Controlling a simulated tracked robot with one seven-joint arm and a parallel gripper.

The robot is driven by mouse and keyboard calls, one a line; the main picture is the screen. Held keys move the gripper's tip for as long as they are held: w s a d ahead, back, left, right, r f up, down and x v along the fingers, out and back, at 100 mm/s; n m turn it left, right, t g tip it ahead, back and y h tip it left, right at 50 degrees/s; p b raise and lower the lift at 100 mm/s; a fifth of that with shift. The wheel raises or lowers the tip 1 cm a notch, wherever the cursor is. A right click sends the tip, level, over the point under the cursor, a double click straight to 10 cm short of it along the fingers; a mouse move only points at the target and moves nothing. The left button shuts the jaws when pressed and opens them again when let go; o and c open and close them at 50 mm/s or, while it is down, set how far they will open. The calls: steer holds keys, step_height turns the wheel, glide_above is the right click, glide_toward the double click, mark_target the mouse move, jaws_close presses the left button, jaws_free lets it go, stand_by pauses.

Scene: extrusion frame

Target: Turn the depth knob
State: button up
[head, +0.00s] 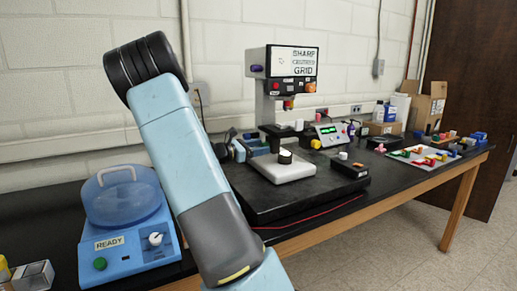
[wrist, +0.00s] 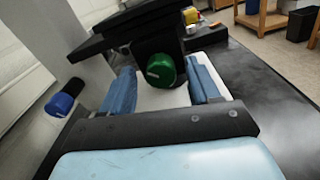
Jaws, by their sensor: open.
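A green round knob (wrist: 160,70) with a pale mark sits on a black block in the wrist view. My gripper (wrist: 163,72) is open, with one blue finger on each side of the knob in the picture. A gap shows between the knob and each finger; I cannot tell how far beyond the fingertips it lies. A dark blue knob (wrist: 60,103) stands outside my gripper at the left. In the head view, the instrument (head: 285,62) has a screen reading "SHARP CENTERED GRID" and a purple knob (head: 256,68). No label marks the depth knob.
A white stage (head: 287,172) rests on the black base (head: 255,204). A blue lidded device (head: 127,250) marked READY stands at the left. A control box (head: 330,134), boxes and a tray of coloured parts (head: 425,158) stand to the right. A red cable (head: 310,214) lies along the base.

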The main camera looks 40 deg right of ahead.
steer(key=c, duration=1)
steer(key=shift+m, duration=0.8)
steer(key=o, duration=1)
steer(key=v, duration=0.7)
steer(key=shift+a, duration=0.25)
steer(key=shift+w+f, duration=0.1)
